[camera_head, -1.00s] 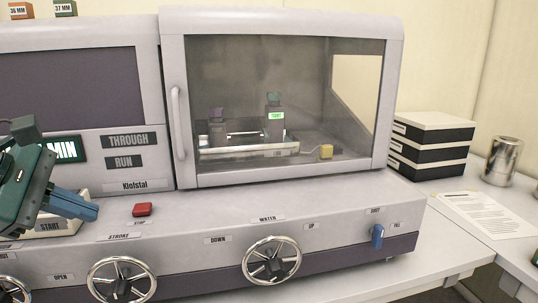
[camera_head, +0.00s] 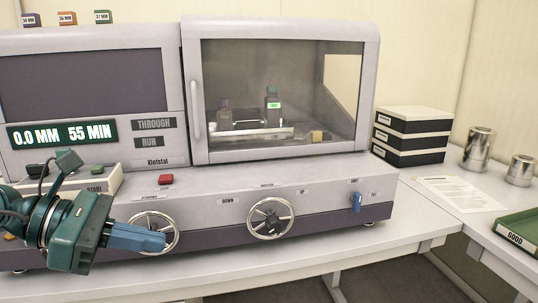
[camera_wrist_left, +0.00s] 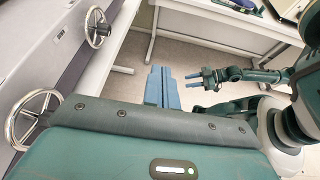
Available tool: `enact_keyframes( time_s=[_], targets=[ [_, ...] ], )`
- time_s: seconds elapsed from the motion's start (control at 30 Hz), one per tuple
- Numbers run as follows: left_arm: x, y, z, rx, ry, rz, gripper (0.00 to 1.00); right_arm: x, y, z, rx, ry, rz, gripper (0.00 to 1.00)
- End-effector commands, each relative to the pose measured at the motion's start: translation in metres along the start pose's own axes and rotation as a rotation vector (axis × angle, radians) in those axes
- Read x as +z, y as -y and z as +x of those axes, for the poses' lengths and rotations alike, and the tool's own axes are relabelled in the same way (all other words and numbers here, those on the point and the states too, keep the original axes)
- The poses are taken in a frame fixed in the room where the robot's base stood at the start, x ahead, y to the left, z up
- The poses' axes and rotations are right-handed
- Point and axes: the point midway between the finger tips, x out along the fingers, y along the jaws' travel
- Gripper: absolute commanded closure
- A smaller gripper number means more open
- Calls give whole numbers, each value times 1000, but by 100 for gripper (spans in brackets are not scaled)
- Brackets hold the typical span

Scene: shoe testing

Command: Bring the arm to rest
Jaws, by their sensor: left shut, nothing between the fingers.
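My left gripper (camera_head: 163,241) reaches in from the left in the head view, in front of the machine's lower front. Its blue fingers are together and empty, and they cover part of the left handwheel (camera_head: 150,222). In the left wrist view the shut fingers (camera_wrist_left: 162,88) point out over the floor beside the bench. My right gripper (camera_wrist_left: 188,80) shows small in the left wrist view, with its two blue fingers apart and nothing seen between them. The right arm is out of the head view.
The testing machine (camera_head: 230,185) has a closed clear door, a red STOP button (camera_head: 166,179), another handwheel (camera_head: 270,218) and a blue switch (camera_head: 356,202). Its display (camera_head: 62,134) reads 0.0 MM, 55 MIN. Stacked boxes (camera_head: 410,140), metal cans (camera_head: 478,148) and a green tray (camera_head: 515,240) stand right.

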Motion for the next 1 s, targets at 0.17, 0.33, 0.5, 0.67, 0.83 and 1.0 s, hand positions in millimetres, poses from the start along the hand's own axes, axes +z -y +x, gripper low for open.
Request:
enact_keyframes(
  time_s=[0.17,0.33,0.5,0.67,0.83,1.0],
  targets=[
    [5,16,42,-163,395,-496,100,0,-4,0,10,8,-7,64],
    [-28,-2,63,-239,828,-1240,100,9,-6,0,18,35,-10,64],
    [-138,-10,88,-161,1186,-2074,100,13,-8,-1,28,53,-18,64],
    [-244,35,115,10,1390,-2696,100,18,-10,-1,35,69,-22,64],
    [-312,99,138,-165,-1209,2529,100,22,-12,-1,42,79,-24,64],
    [-337,135,148,-224,-1090,2365,100,26,-14,-1,46,89,-25,64]
  ],
)
